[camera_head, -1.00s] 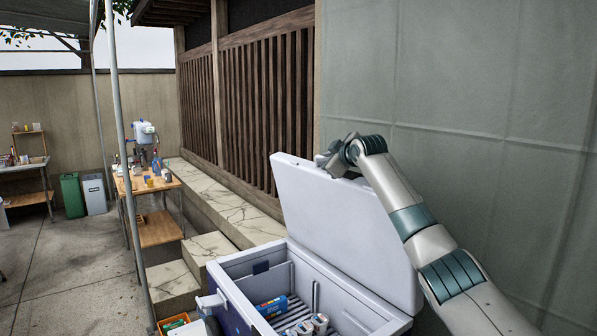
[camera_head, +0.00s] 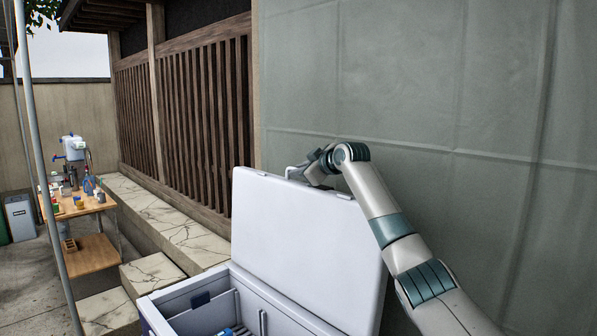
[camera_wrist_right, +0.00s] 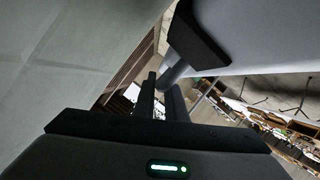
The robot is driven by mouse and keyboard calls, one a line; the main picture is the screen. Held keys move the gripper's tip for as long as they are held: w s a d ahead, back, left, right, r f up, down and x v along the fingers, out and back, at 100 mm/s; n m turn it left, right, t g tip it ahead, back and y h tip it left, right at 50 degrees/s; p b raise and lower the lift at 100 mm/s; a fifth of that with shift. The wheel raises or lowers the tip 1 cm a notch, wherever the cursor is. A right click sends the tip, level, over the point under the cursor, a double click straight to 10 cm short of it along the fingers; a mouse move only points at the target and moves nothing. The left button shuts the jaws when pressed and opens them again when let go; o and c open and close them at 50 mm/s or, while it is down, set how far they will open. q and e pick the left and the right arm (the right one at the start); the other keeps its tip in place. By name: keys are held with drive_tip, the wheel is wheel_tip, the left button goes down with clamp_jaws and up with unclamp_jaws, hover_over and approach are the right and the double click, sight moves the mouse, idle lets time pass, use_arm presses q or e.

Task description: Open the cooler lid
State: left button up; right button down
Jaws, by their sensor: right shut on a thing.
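The cooler (camera_head: 187,290) is open at the bottom middle of the head view, with its pale lid (camera_head: 300,240) raised steeply on the right side of the body. My right gripper (camera_head: 306,172) is at the lid's top edge. It is shut on the lid handle (camera_head: 291,171), a bar at that edge. In the right wrist view the handle (camera_wrist_right: 177,73) joins a dark bracket on the lid (camera_wrist_right: 255,35), and the fingers (camera_wrist_right: 165,97) are close around its end. The handle's far part is hidden. My left gripper is not in view.
A grey-green wall panel (camera_head: 440,80) stands close behind the lid and my right arm. Stone steps (camera_head: 150,272) lie left of the cooler. A pole (camera_head: 45,180) and a wooden table (camera_head: 80,207) with bottles stand further left. A blue item (camera_head: 225,332) shows inside the cooler.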

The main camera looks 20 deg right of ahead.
drive_tip(key=c, duration=1.8)
unclamp_jaws()
drive_tip(key=shift+f, duration=0.35)
drive_tip(key=shift+s+r+b, duration=0.1)
drive_tip(key=shift+s+b, duration=0.25)
drive_tip(key=b+v, duration=0.6)
drive_tip(key=v, duration=0.9)
drive_tip(key=shift+s+d+r, duration=0.15)
drive_tip(key=shift+s+r, duration=0.1)
drive_tip(key=shift+r, duration=0.05)
drive_tip(key=shift+s+r+b, duration=0.25)
drive_tip(key=shift+s+b, duration=0.1)
drive_tip(key=shift+s, duration=0.2)
drive_tip(key=shift+f, duration=0.1)
